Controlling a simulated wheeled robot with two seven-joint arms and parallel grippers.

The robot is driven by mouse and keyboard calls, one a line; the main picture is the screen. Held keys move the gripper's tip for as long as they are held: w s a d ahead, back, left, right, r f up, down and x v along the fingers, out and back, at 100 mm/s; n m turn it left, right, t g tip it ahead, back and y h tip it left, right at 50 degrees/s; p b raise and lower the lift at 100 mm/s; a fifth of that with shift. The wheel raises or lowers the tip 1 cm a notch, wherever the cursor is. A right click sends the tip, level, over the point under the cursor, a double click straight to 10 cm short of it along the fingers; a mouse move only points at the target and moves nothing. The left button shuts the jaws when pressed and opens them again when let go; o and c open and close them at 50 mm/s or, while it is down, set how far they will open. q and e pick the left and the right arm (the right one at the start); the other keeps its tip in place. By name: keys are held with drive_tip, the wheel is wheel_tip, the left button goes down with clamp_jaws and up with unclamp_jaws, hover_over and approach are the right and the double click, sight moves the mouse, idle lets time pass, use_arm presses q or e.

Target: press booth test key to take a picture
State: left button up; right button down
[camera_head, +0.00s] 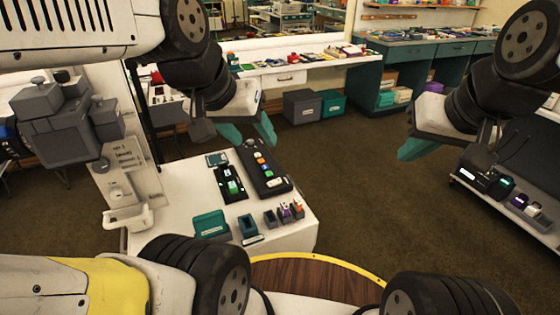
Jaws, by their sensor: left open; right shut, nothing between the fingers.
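A white booth table (287,228) stands below and ahead of my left gripper. On it lies a long black control box (275,186) with a column of coloured buttons. Beside it is a smaller black unit (238,196) with a lit green part. I cannot read which of these is the test key. A grey boxy device (62,130), perhaps the booth camera, is mounted at the left by a white panel (128,165). My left gripper (250,131) is open, its teal fingertips apart above the back of the table. My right gripper (415,150) is shut and empty, over floor.
A teal box (211,225), a smaller teal holder (248,228) and small grey holders (271,217) sit at the table's front. A low black display (510,185) stands at the right. Brown carpet (365,200) between is clear. Crowded counters line the back.

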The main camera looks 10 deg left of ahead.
use_arm(q)
drive_tip(key=o, duration=0.7)
use_arm(e)
drive_tip(key=w+a, duration=0.2)
drive_tip(key=w, duration=0.2)
use_arm(q)
drive_tip(key=shift+o, duration=0.9)
use_arm(e)
drive_tip(key=m+y, duration=0.2)
drive_tip(key=y, duration=0.2)
hover_over(270, 175)
wheel_tip(270, 175, down, 24)
drive_tip(key=shift+w+t, duration=0.1)
drive_tip(key=shift+t, duration=0.3)
drive_tip(key=shift+f, duration=4.35)
